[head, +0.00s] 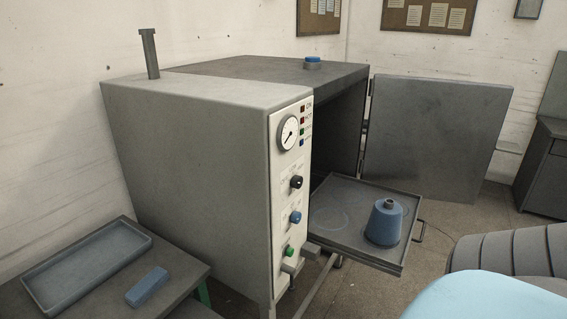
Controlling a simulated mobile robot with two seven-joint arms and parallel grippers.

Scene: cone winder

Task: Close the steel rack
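The steel rack (347,238) is a flat, low-rimmed metal tray. It is pulled out of the open chamber of the grey machine (190,160), at the lower middle of the head view. A blue cone (385,224) with a dark top stands upright on its right part. A faint ring mark lies on the rack's left part. A small handle (421,232) sticks out at its right edge. The chamber door (436,125) stands swung open to the right, behind the rack. The inside of the chamber is dark and partly hidden by the control panel. Neither of my grippers is in view.
The control panel (291,190) has a gauge and several knobs. At lower left, a side table (180,282) holds a grey tray (85,268) and a blue block (147,287). A grey cabinet (543,165) stands at far right. Floor shows beyond the rack.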

